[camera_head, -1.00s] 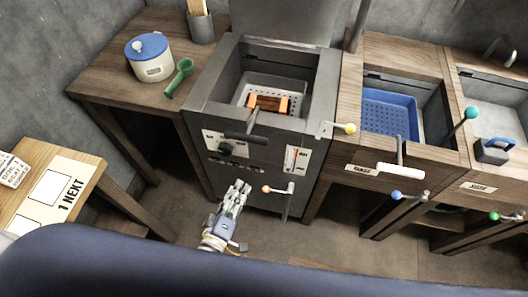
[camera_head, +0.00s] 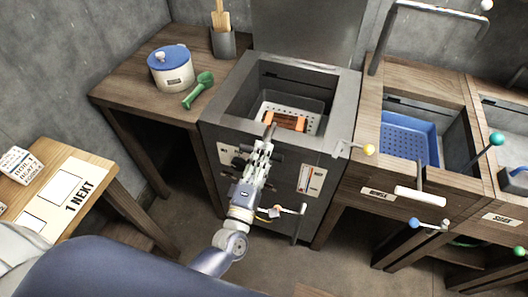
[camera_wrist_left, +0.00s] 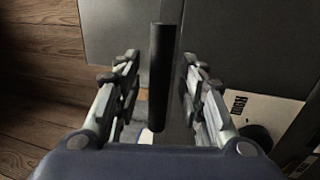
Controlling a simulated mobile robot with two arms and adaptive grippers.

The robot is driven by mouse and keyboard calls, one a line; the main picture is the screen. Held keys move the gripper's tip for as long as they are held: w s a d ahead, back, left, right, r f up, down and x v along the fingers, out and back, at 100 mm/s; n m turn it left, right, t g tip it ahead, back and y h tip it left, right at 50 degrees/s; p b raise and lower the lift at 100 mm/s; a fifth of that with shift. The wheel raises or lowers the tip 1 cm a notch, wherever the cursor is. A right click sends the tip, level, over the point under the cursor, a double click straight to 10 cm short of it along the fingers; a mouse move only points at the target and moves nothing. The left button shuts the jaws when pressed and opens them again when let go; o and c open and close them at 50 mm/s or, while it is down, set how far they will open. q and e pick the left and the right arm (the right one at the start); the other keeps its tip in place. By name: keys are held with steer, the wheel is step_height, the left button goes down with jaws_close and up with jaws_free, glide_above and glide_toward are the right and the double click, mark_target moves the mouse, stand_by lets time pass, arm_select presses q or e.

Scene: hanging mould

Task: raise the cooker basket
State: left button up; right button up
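The cooker (camera_head: 230,110) is a dark grey box with an open well. Its pale perforated basket (camera_head: 304,109) sits down in the well with orange-brown pieces (camera_head: 285,122) in it. My left gripper (camera_head: 264,147) is at the cooker's front edge, in front of the basket, and hides much of the front panel. In the left wrist view a black handle bar (camera_wrist_left: 162,75) stands between the two spread fingers, with a gap on each side. The left gripper is open around the bar and not closed on it. My right gripper is not in view.
A lever with a yellow knob (camera_head: 369,150) stands at the cooker's right. A blue basket (camera_head: 408,134) sits in the basin beside it. A blue-lidded pot (camera_head: 172,72) and a green scoop (camera_head: 198,92) are on the left table. A lower table (camera_head: 90,172) is at far left.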

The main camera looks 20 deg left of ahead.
arm_select(q)
steer(key=shift+w+r, duration=0.1)
steer(key=shift+w, duration=0.45)
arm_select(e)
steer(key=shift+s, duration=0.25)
arm_select(q)
jaws_close()
steer(key=shift+r, duration=0.1)
